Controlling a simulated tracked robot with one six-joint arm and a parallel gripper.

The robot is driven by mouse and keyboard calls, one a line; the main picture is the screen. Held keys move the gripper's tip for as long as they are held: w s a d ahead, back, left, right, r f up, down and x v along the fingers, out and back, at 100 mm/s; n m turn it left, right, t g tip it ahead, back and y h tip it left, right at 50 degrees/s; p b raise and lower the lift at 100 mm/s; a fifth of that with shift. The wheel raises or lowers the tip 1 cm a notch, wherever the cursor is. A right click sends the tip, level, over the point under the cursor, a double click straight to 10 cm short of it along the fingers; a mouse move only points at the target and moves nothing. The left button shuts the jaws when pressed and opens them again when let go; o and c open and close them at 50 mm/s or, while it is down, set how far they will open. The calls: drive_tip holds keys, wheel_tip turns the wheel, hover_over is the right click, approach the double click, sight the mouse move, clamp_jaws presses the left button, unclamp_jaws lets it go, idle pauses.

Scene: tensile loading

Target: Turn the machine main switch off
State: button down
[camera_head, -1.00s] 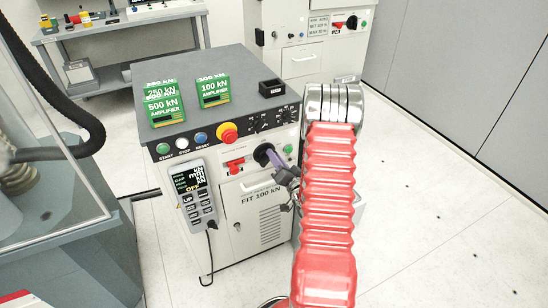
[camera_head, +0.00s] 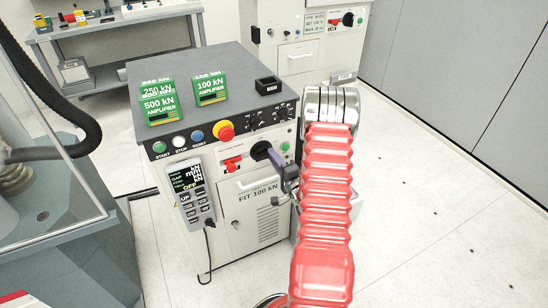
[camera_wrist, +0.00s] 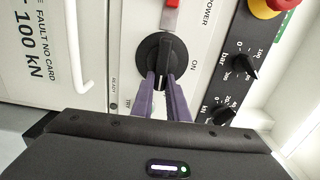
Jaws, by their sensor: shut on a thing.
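The main switch is a round black rotary knob (camera_head: 260,150) on the front of the grey-topped cabinet. It also shows in the wrist view (camera_wrist: 150,60), with its raised handle bar upright in that picture. An ON label (camera_wrist: 193,67) is printed to its right there. My gripper (camera_head: 273,157) reaches the knob from the right. In the wrist view its two purple fingers (camera_wrist: 163,86) are shut on the lower end of the handle bar, one on each side. In the head view the fingers and wrist hide part of the knob's right side.
A red-and-yellow emergency stop (camera_head: 224,130) and a red part (camera_head: 232,163) sit near the knob. A corded handset (camera_head: 192,192) hangs at the cabinet's left front. Green amplifier boxes (camera_head: 210,89) and a small black tray (camera_head: 268,86) stand on top. Floor is clear at right.

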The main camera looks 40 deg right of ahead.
drive_tip(key=shift+s+d+f+m, duration=0.15)
drive_tip(key=shift+d+f+m, duration=0.05)
drive_tip(key=shift+m, duration=0.1)
drive_tip(key=c, duration=2)
unclamp_jaws()
drive_tip(key=shift+o, duration=1.4)
drive_tip(key=shift+a+r, duration=0.1)
drive_tip(key=v, duration=1.3)
drive_tip(key=shift+s+a, duration=0.2)
drive_tip(key=shift+s, duration=0.1)
